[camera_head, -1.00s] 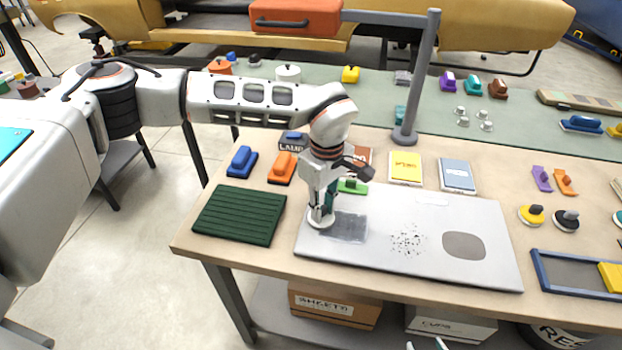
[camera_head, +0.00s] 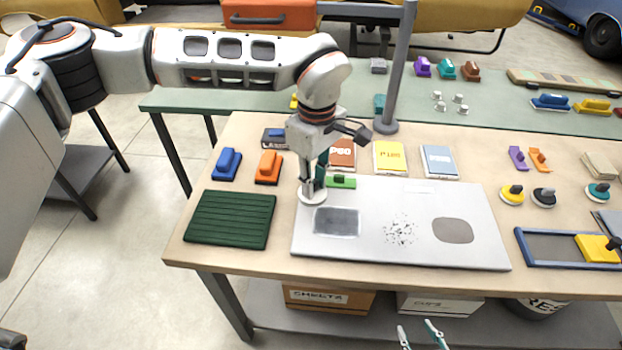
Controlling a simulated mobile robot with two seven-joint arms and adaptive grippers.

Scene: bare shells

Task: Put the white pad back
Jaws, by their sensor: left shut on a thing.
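My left gripper (camera_head: 314,182) is shut on the white pad (camera_head: 312,198), a round flat disc facing down. The pad is over the upper left corner of the pale grey panel (camera_head: 470,205), behind and left of a dark grey square patch (camera_head: 337,222). I cannot tell whether the pad touches the panel or hovers just above it. The gripper's fingers hide the pad's top. My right gripper (camera_head: 421,335) shows only as two teal-and-white fingertips at the bottom edge, apart, with nothing visible between them.
Yellow (camera_head: 512,195), black (camera_head: 543,197) and teal (camera_head: 598,193) round pads stand at the right. A green block (camera_head: 340,181) is just right of the held pad. A dark green ribbed mat (camera_head: 230,218) lies left of the panel. A grey post (camera_head: 397,75) rises behind.

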